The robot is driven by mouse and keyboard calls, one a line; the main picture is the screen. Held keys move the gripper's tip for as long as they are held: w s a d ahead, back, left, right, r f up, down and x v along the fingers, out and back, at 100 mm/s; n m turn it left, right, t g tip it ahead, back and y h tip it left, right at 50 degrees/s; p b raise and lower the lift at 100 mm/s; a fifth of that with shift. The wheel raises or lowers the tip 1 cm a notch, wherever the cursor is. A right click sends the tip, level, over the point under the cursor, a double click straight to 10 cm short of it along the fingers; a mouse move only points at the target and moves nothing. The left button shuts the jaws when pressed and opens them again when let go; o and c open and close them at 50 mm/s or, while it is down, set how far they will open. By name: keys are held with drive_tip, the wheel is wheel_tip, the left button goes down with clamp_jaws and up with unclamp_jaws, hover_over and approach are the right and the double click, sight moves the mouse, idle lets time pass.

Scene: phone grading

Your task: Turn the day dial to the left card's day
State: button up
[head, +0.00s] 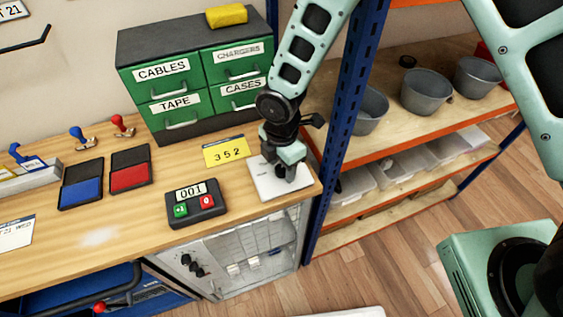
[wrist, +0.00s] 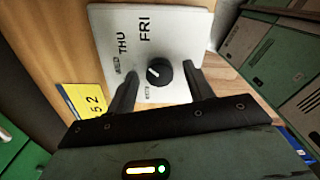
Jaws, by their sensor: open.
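The day dial is a white plate (head: 272,186) at the front right of the bench, below my gripper (head: 287,176), which hides its knob in the head view. In the wrist view the plate (wrist: 185,25) shows THU and FRI, with smaller labels I cannot read. Its round black knob (wrist: 165,76) stands between the fingers of my open gripper (wrist: 162,78). A white pointer mark on the knob seems to point up and left in the picture; I cannot tell the exact day. A white card (head: 14,236), cut off at the left edge, seems to read WED.
A yellow card (head: 226,151) reading 352 and a counter (head: 197,205) showing 001 lie left of the dial. Green drawers (head: 160,85) stand behind. Blue (head: 81,184) and red (head: 130,169) ink pads lie farther left. A blue shelf post (head: 345,120) rises close on the right.

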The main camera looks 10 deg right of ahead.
drive_tip(key=c, duration=1)
drive_tip(key=shift+o, duration=0.2)
drive_tip(key=shift+m, duration=0.3)
drive_tip(key=m+b, duration=0.2)
drive_tip(key=m, duration=0.1)
drive_tip(key=shift+f+b, duration=0.1)
drive_tip(key=shift+b, duration=0.25)
drive_tip(key=shift+m+b, duration=0.9)
drive_tip(key=shift+m, duration=1.2)
drive_tip(key=shift+w, duration=0.1)
drive_tip(key=o, duration=1)
drive_tip(key=shift+c, duration=0.2)
